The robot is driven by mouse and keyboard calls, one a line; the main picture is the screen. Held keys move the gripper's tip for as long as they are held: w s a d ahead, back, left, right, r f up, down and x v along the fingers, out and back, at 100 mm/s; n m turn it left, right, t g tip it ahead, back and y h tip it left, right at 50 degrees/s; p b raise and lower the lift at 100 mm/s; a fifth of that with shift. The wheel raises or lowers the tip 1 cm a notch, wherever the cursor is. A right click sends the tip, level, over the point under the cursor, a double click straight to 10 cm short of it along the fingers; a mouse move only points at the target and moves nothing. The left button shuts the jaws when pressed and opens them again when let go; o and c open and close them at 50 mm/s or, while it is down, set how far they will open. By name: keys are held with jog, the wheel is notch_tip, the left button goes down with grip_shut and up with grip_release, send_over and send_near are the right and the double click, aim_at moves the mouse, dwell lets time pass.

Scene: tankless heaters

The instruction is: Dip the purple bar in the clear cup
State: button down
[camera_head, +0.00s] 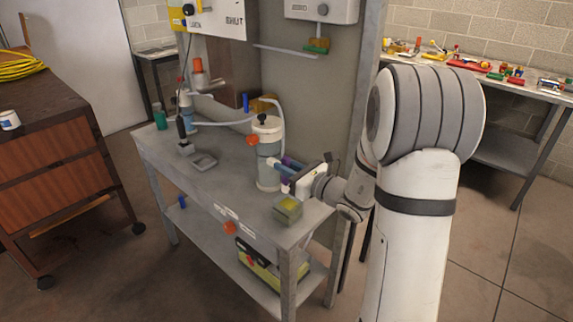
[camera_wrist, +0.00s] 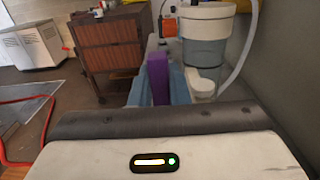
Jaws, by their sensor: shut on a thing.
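My gripper (camera_head: 280,166) is shut on the purple bar (camera_wrist: 157,78). In the wrist view the bar stands between the blue fingers of my gripper (camera_wrist: 159,72). In the head view only small purple parts show (camera_head: 286,160), beside the fingers. The bar is held above the grey bench, next to a tall clear container with a white lid (camera_head: 268,149), which also shows in the wrist view (camera_wrist: 205,48). I cannot tell whether this container is the clear cup. A small see-through box, yellowish inside (camera_head: 288,207), sits at the bench's near right corner, below my gripper.
A hose runs to the clear container. A wooden cabinet (camera_head: 60,150) stands left. A metal post rises behind the bench's right end.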

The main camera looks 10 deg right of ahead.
aim_at(286, 193)
jog(key=shift+f+b, duration=3.65)
jog(key=shift+f, duration=0.85)
jog(key=shift+r, duration=0.1)
jog(key=shift+r+p, duration=3.4)
jog(key=shift+r, duration=1.6)
jog(key=shift+f, duration=0.1)
